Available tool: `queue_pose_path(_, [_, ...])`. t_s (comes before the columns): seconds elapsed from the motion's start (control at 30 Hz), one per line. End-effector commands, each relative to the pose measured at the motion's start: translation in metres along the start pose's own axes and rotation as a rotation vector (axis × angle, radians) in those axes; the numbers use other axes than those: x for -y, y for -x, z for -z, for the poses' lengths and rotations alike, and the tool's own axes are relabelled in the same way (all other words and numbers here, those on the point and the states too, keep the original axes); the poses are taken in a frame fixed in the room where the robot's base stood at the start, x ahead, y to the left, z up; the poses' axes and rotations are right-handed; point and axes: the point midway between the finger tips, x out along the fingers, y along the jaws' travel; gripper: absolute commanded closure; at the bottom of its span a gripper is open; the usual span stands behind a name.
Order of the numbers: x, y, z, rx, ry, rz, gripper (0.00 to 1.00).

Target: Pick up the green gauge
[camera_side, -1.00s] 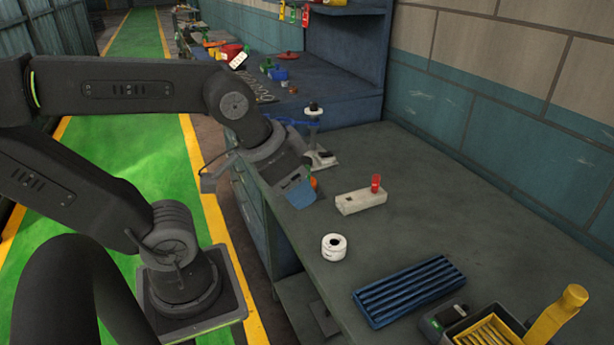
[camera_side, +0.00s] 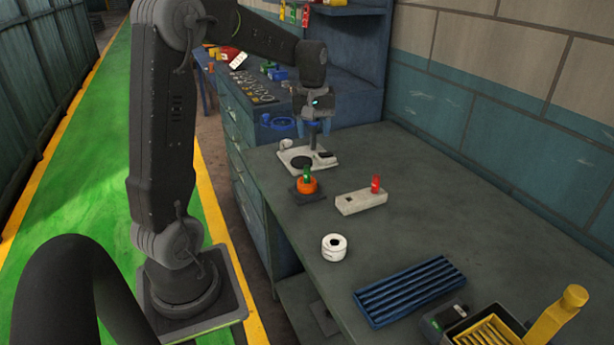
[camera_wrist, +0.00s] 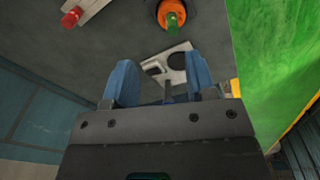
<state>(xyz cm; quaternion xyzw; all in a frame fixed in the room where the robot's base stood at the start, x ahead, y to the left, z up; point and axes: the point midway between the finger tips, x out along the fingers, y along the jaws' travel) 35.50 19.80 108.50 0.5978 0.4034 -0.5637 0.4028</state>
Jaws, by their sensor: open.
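A small green upright piece, apparently the green gauge (camera_side: 307,172), stands on an orange round drum (camera_side: 307,186) with a dark square base. In the wrist view the green piece (camera_wrist: 172,21) shows at the top, ahead of my fingers, on the orange drum (camera_wrist: 164,10). My gripper (camera_side: 314,128) has blue fingers, spread apart and pointing down. It is above and behind the drum, over a white stand (camera_side: 296,154) with a post. In the wrist view the post's end shows between the fingers (camera_wrist: 163,82). I cannot tell whether they touch it.
A pale block with a red knob (camera_side: 361,202) lies right of the drum. A white ring (camera_side: 334,246), a blue ribbed tray (camera_side: 410,290) and a yellow bin (camera_side: 487,332) are nearer. A blue shelf unit (camera_side: 350,75) stands behind. Bare bench lies between these things.

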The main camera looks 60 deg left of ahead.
Motion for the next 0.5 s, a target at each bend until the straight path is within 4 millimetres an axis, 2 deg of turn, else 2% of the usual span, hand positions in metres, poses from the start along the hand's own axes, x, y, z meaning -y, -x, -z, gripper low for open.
queue_pose_path(0.03, [0.005,-0.009,0.014,0.017,0.051,0.013,0.49])
queue_pose_path(0.17, [0.011,-0.019,0.031,0.037,0.12,0.028,0.49])
queue_pose_path(0.33, [0.013,-0.04,0.033,0.043,0.134,0.032,0.49])
queue_pose_path(0.5, [0.014,-0.073,0.031,0.043,0.131,0.032,0.49])
